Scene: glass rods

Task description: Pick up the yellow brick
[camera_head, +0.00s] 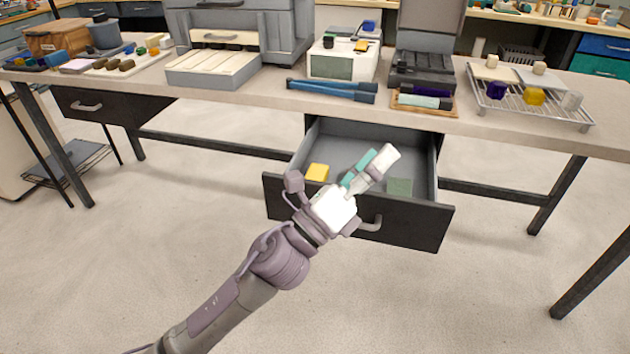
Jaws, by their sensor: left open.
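A yellow brick (317,172) lies in the open drawer (357,136), towards its left side. My left gripper (376,161) is over the drawer, to the right of the yellow brick and apart from it. It is open, with no object seen between its fingers. Its white wrist and fingers hide part of the drawer's middle and front. My right gripper is not in view.
A greenish block (399,187) lies in the drawer's right part. Above, the table (240,104) carries blue rods (332,90), a white box (343,63) and a wire rack (520,108) holding another yellow block (534,97). The floor ahead is clear.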

